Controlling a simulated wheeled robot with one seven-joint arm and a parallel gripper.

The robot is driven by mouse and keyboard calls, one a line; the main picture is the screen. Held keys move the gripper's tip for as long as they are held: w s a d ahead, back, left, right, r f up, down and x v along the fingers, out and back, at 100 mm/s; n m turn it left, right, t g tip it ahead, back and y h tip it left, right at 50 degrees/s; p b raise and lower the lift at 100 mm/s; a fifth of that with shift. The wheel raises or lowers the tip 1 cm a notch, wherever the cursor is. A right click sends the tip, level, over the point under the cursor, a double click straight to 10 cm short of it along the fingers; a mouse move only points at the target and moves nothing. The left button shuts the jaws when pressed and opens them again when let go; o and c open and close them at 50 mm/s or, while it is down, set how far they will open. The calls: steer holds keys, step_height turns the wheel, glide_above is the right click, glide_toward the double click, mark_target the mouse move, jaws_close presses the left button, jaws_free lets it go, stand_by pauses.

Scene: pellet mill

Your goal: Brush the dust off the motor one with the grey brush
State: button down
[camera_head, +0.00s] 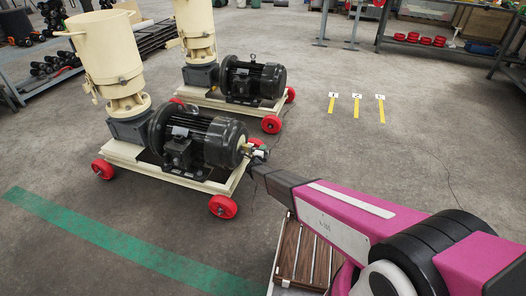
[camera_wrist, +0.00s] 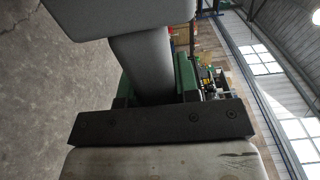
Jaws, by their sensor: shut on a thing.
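Two dark ribbed motors sit on cream carts. The nearer motor (camera_head: 197,140) has its right end towards my gripper, and the farther motor (camera_head: 253,79) is behind it. I read no number on either, so I cannot tell which is motor one. My gripper (camera_head: 257,154) is small in the head view, close to the nearer motor's right end; contact cannot be told. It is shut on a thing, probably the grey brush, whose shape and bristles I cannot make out. In the wrist view, large grey shapes and a black bar fill the middle; the fingertips are not clear.
Cream mill hoppers (camera_head: 105,48) stand left of the motors. The carts have red wheels (camera_head: 222,206). A slatted wooden surface (camera_head: 306,252) lies below my arm. Numbered yellow floor marks (camera_head: 356,107) are at the right. The floor right of the carts is mostly clear.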

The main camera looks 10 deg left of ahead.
steer(key=shift+f, duration=1.85)
steer(key=c, duration=1.7)
jaws_free()
jaws_close()
steer(key=shift+w, duration=0.15)
steer(key=shift+w+d, duration=0.1)
steer(key=shift+w, duration=1.15)
steer(key=shift+c, duration=0.3)
jaws_free()
jaws_close()
